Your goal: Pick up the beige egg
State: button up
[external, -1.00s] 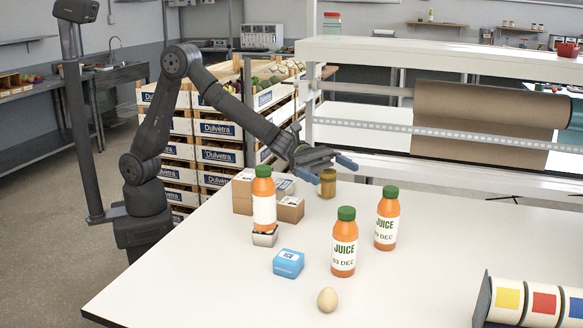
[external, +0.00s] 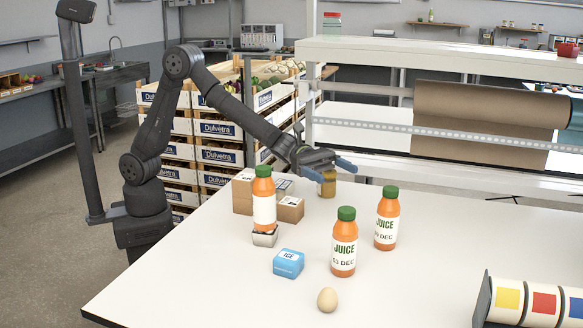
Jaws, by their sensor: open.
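The beige egg (external: 327,300) lies on the white table near its front edge, below the middle juice bottle in the picture. My gripper (external: 337,172) is open and empty. It is in the air over the far part of the table, well apart from the egg, with its blue fingertips spread in front of or above a yellowish jar. Nothing hides the egg.
Juice bottles stand behind the egg (external: 344,256) and further right (external: 386,230). Another bottle (external: 264,205) is by small cardboard boxes (external: 290,209). A blue ice box (external: 289,263) is left of the egg. A jar (external: 327,188) stands near my gripper. A colored-roll rack (external: 483,300) is at right.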

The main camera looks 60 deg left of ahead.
aim_at(325, 294)
jog(key=c, duration=0.7)
notch_tip(325, 294, up, 6)
jog(key=s+d+m+y, duration=0.65)
jog(key=s+m, duration=0.25)
jog(key=m, duration=0.7)
jog(key=s+d+m+y, duration=0.5)
jog(key=s+d+m, duration=0.25)
jog(key=m, duration=0.75)
jog(key=shift+g, duration=0.4)
jog(key=d+f, duration=0.1)
jog(key=f, duration=0.4)
jog(key=d+f, duration=0.2)
jog(key=f, duration=0.4)
jog(key=w+d+f, duration=0.1)
jog(key=d+f, duration=0.1)
jog(key=f, duration=0.4)
jog(key=shift+d, duration=0.15)
jog(key=shift+x, duration=3)
